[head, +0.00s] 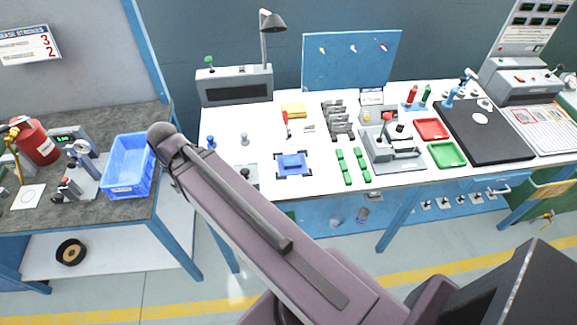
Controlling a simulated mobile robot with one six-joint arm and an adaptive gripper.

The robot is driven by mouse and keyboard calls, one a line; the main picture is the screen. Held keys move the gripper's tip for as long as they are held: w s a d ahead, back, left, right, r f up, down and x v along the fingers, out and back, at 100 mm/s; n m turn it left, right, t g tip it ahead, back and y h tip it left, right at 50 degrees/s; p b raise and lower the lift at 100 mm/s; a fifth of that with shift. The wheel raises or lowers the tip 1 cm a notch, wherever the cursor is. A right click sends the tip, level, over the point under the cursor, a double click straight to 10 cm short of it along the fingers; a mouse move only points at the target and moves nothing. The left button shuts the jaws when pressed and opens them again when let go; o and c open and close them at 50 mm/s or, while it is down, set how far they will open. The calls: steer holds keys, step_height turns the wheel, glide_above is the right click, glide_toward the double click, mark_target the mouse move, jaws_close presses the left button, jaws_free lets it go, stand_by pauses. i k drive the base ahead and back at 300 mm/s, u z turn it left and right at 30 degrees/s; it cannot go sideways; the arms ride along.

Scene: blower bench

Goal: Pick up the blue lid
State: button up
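A small blue square piece (291,162), which looks like the blue lid, lies on the white bench top, left of the rows of green blocks. My arm crosses the picture from the lower right to the upper left, in front of and left of the blue piece. My gripper does not show in this view, so its opening and contents are hidden.
An open blue bin (128,168) stands on the grey left bench. Green blocks (346,167), a grey fixture (392,148), a red tray (431,129) and a green tray (447,155) lie right of the blue piece. A lamp (268,40) rises behind.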

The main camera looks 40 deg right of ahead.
mark_target(290, 164)
steer(key=u, duration=0.1)
steer(key=k, duration=2)
steer(key=z, duration=0.7)
steer(key=i, duration=1)
steer(key=z, duration=0.05)
